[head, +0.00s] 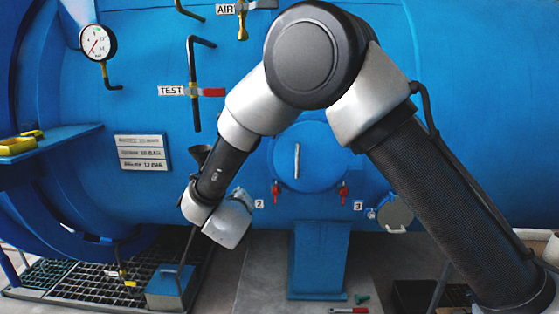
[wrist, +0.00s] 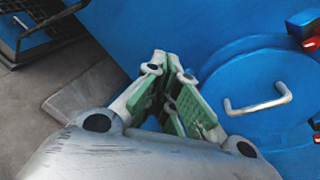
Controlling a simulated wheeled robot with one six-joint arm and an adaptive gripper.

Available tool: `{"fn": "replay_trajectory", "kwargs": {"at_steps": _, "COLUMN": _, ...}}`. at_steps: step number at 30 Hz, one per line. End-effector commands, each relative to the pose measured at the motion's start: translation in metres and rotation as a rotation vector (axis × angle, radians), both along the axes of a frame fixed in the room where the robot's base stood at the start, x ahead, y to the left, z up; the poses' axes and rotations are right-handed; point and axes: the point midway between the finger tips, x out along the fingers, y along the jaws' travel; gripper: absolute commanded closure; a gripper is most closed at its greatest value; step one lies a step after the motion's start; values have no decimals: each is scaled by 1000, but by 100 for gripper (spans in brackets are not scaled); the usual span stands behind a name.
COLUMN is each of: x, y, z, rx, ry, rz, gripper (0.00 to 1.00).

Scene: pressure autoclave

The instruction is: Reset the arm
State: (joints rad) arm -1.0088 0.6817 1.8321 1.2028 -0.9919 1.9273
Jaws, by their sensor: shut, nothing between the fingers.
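My arm is bent across the middle of the head view, in front of the blue autoclave (head: 450,60). Its wrist end hangs low at the left of centre, and my gripper is hidden behind it there. In the wrist view my gripper (wrist: 160,58) has green finger pads and its tips are together, with nothing held between them. It points toward the blue vessel wall. The round blue hatch (head: 310,165) with a metal handle is right of the wrist; it also shows in the wrist view (wrist: 285,75), beside the fingers and apart from them.
A blue pedestal (head: 318,260) stands below the hatch. A blue box (head: 168,288) sits on a floor grating. A red-handled tool (head: 348,310) lies on the floor.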

Motion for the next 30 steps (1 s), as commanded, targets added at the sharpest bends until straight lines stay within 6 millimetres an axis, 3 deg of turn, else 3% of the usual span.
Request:
{"fn": "replay_trajectory", "kwargs": {"at_steps": 1, "x": -11, "y": 14, "z": -26, "rx": -175, "ry": 76, "rz": 163, "gripper": 100}}
{"fn": "replay_trajectory", "kwargs": {"at_steps": 4, "x": -47, "y": 38, "z": -48, "rx": -539, "ry": 166, "rz": 577, "gripper": 100}}
{"fn": "replay_trajectory", "kwargs": {"at_steps": 6, "x": -71, "y": 29, "z": -47, "rx": -772, "ry": 178, "rz": 865, "gripper": 100}}
{"fn": "replay_trajectory", "kwargs": {"at_steps": 8, "x": -90, "y": 8, "z": -39, "rx": -956, "ry": 162, "rz": 1102, "gripper": 100}}
{"fn": "replay_trajectory", "kwargs": {"at_steps": 11, "x": -124, "y": -56, "z": -15, "rx": -1232, "ry": 96, "rz": 1475, "gripper": 100}}
{"fn": "replay_trajectory", "kwargs": {"at_steps": 12, "x": -136, "y": -86, "z": -4, "rx": -1321, "ry": 68, "rz": 1600, "gripper": 100}}
{"fn": "replay_trajectory", "kwargs": {"at_steps": 19, "x": -202, "y": -261, "z": 54, "rx": -1646, "ry": -23, "rz": 2064, "gripper": 100}}
{"fn": "replay_trajectory", "kwargs": {"at_steps": 24, "x": -257, "y": -381, "z": 92, "rx": -1776, "ry": 61, "rz": 2160, "gripper": 100}}
{"fn": "replay_trajectory", "kwargs": {"at_steps": 27, "x": -284, "y": -431, "z": 109, "rx": -1826, "ry": 158, "rz": 2065, "gripper": 100}}
{"fn": "replay_trajectory", "kwargs": {"at_steps": 30, "x": -299, "y": -461, "z": 124, "rx": -1876, "ry": 213, "rz": 1910, "gripper": 100}}
